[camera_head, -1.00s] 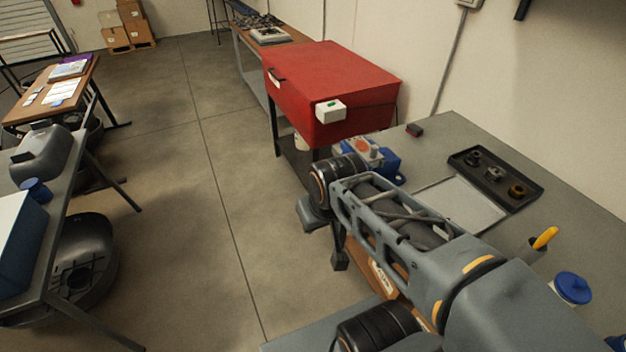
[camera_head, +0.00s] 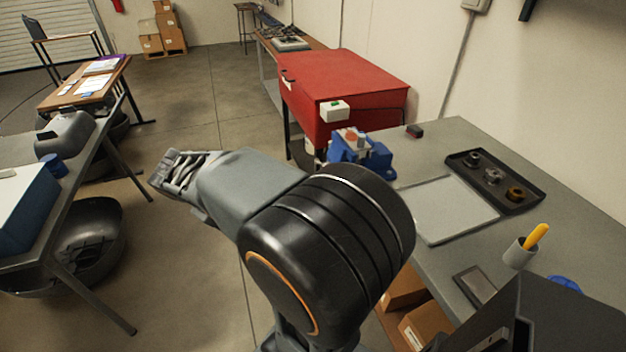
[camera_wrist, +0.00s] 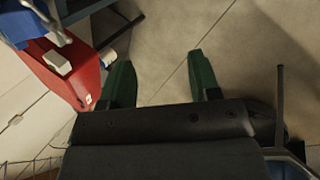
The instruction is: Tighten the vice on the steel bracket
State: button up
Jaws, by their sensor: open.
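The blue vice (camera_head: 376,160) stands on the far left corner of the grey bench, beside the red cabinet. Something reddish and grey shows at its top, too small to tell whether it is the steel bracket. In the wrist view, a blue body with a grey bar, apparently the vice (camera_wrist: 17,26), is at the upper left, outside the fingers. My gripper (camera_wrist: 162,80) has two green fingers spread wide with only bare floor between them.
The red cabinet (camera_head: 345,88) stands behind the vice. The grey bench (camera_head: 440,150) holds a pale mat (camera_head: 450,210), a black parts tray (camera_head: 478,162) and a cup (camera_head: 520,252) with a yellow handle. Another table (camera_head: 85,165) is at left. Floor between is open.

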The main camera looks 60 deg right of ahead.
aim_at(321, 167)
jog(key=w+d+f+m+g+h+b, duration=0.1)
jog(key=w+d+f+g+h+b, duration=0.3)
jog(key=d, duration=0.6)
jog(key=w+d+f+m+g+h+b, duration=0.1)
jog(key=d+f+g+h+b, duration=0.3)
jog(key=d, duration=0.6)
jog(key=shift+g+h, duration=0.5)
jog(key=shift+g, duration=0.2)
jog(key=x, duration=0.9)
jog(key=r+x, duration=0.1)
jog(key=x, duration=0.3)
jog(key=shift+w+d+b, duration=0.15)
jog(key=shift+d+b, duration=0.15)
jog(key=shift+d, duration=0.1)
jog(key=shift+c, duration=0.2)
grip_shut()
